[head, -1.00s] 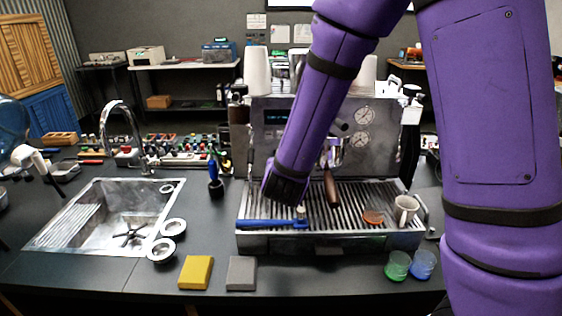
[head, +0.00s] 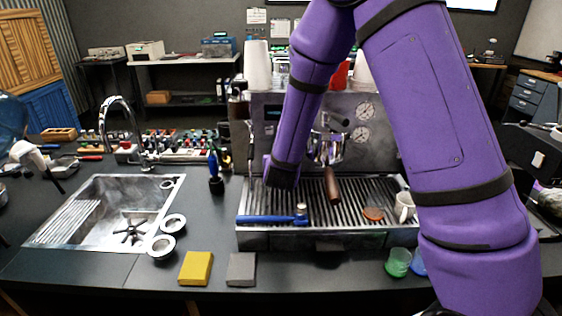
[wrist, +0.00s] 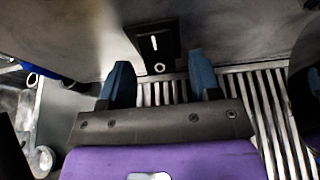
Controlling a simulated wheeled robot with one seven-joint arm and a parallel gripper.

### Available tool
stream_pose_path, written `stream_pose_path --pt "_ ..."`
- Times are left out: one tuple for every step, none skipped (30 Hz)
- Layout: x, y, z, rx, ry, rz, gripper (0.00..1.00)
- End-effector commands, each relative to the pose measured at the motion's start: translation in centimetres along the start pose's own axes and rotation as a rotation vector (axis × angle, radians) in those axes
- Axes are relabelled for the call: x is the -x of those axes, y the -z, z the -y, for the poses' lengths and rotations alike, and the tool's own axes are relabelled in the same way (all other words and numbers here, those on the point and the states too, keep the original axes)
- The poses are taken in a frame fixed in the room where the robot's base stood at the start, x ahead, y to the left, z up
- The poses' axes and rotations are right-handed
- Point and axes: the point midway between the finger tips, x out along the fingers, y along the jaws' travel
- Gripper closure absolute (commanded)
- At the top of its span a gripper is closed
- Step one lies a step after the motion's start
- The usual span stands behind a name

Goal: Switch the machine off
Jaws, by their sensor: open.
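The espresso machine (head: 385,140) stands at the back of the counter, with gauges, a small display and a slatted drip tray (head: 350,235). In the wrist view, a black switch (wrist: 151,42) with a white line and a white ring is set low on the metal front panel (wrist: 225,30). In the head view I cannot make it out behind my arm. My gripper (head: 281,186) is low in front of the machine's left half, above the tray. In the wrist view my gripper (wrist: 163,78) is open and empty, its blue fingertips either side of the switch's lower end; contact cannot be told.
A blue-handled tool (head: 265,219) lies across the tray's front left. A brown-handled portafilter (head: 332,186) sticks out right of my gripper. A mug (head: 404,207) stands on the tray's right. Yellow (head: 196,268) and grey (head: 241,269) blocks lie in front; the sink (head: 100,205) is left.

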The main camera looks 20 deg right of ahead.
Motion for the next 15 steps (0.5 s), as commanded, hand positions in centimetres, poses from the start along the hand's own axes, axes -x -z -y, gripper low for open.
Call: stream_pose_path --pt "-0.17 0.02 0.02 0.000 0.000 0.000 0.43" --pt "-0.23 0.02 0.02 0.000 0.000 -0.001 0.43" --pt "-0.27 0.03 0.02 0.000 0.000 -0.001 0.43" --pt "-0.28 0.03 0.02 0.000 0.000 -0.001 0.43" --pt "-0.29 0.03 0.01 0.000 0.000 -0.001 0.43" --pt "-0.28 0.03 0.01 0.000 0.000 -0.001 0.43" --pt "-0.28 0.02 0.01 0.000 0.000 -0.001 0.43" --pt "-0.27 0.02 0.01 0.000 0.000 -0.001 0.43" --pt "-0.27 0.02 0.01 0.000 0.000 -0.001 0.43" --pt "-0.27 0.02 0.01 0.000 0.000 -0.001 0.47" --pt "-0.27 0.02 0.01 0.000 0.000 -0.001 0.54" --pt "-0.26 0.02 0.00 0.000 0.000 -0.001 0.63" --pt "-0.26 0.02 0.01 0.000 0.000 -0.001 0.70" --pt "-0.26 0.02 0.00 0.000 0.000 -0.001 0.77" --pt "-0.26 0.02 0.00 0.000 0.000 -0.001 0.86"
